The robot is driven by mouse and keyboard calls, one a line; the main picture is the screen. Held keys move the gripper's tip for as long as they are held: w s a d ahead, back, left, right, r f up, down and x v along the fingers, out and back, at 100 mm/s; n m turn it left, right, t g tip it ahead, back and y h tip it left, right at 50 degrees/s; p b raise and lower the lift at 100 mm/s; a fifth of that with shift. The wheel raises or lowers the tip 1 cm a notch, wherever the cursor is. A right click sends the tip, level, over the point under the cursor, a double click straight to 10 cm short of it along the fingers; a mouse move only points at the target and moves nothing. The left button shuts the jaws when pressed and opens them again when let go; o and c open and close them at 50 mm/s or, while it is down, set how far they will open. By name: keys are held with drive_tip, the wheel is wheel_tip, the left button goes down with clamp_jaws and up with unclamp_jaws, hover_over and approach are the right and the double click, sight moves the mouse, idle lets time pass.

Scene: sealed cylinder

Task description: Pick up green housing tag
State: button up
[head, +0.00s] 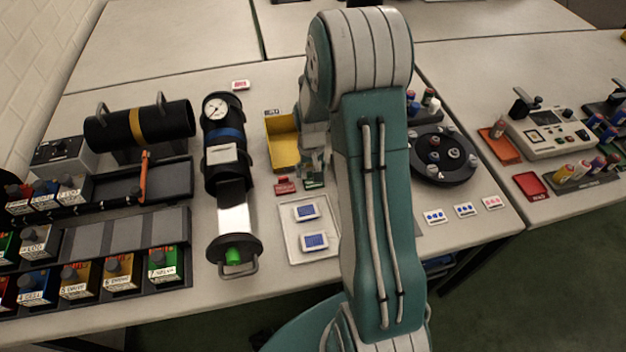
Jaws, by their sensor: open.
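A small dark green tag (314,182) lies on the table, just right of a red tag (285,186). I take it to be the green housing tag; its print is too small to read. My gripper (315,172) points down over the table, right at the green tag's far side. It is open, and nothing shows between its fingers. My arm hides the table to the right of the gripper. I cannot tell whether the fingers touch the tag.
A yellow bin (284,160) stands beside my gripper. A white tray (291,246) with two blue-screened items lies nearer. Left stands a black cylinder with a gauge (215,109). A black round carousel (443,172) is right of my arm.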

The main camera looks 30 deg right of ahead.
drive_tip(key=shift+f, duration=0.15)
drive_tip(key=c, duration=0.9)
drive_tip(key=shift+r, duration=0.65)
wheel_tip(320, 180, up, 2)
drive_tip(key=shift+s+r, duration=0.1)
drive_tip(key=shift+r, duration=0.1)
drive_tip(key=s+a+r, duration=0.1)
drive_tip(key=s+r, duration=0.2)
drive_tip(key=s, duration=0.1)
drive_tip(key=s+a+r, duration=0.2)
drive_tip(key=s+r, duration=0.1)
drive_tip(key=s, duration=0.1)
drive_tip(key=s+a+r, duration=0.1)
drive_tip(key=s+r, duration=0.2)
drive_tip(key=s, duration=0.2)
drive_tip(key=shift+s+a+r, duration=0.1)
drive_tip(key=shift+a+r, duration=0.05)
drive_tip(key=shift+r, duration=0.05)
